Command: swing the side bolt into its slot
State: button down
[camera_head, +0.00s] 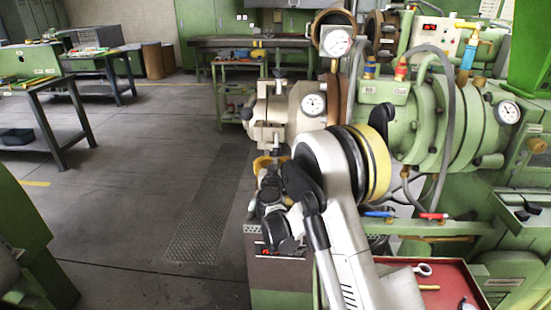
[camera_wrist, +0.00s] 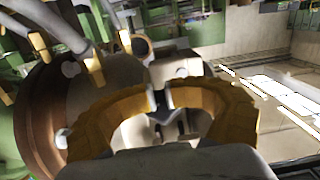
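The pale beige extruder head (camera_head: 275,108) with its clamp stands left of the green extruder body. A dark-ended bolt (camera_head: 247,114) sticks out at the clamp's left side; I cannot tell for sure whether it is the side bolt or whether it sits in a slot. My gripper, with yellow fingers (camera_head: 264,165), is just below the clamp. In the wrist view my gripper (camera_wrist: 161,97) has its fingertips close together in front of the clamp's grey metal block (camera_wrist: 178,66). The fingers hide part of the clamp, and whether a bolt is between the tips is unclear.
Hoses and the green extruder body (camera_head: 430,125) crowd the right. A red tray (camera_head: 450,285) with tools lies at lower right. The floor at left is open.

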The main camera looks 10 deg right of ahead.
aim_at(276, 152)
jog(key=shift+r, duration=0.4)
jog(key=shift+s+r, duration=0.3)
jog(key=shift+s, duration=0.05)
jog(key=shift+s+a+r, duration=0.1)
jog(key=shift+r, duration=0.05)
jog(key=shift+s+a+r, duration=0.1)
jog(key=shift+s+r, duration=0.3)
jog(key=shift+s, duration=0.05)
dwell(0.5)
jog(key=shift+s+a+r+p, duration=0.15)
jog(key=shift+s+r+p, duration=0.3)
jog(key=shift+r, duration=0.2)
jog(key=shift+s+a+r, duration=0.1)
jog(key=shift+s+r, duration=0.3)
jog(key=shift+r, duration=0.1)
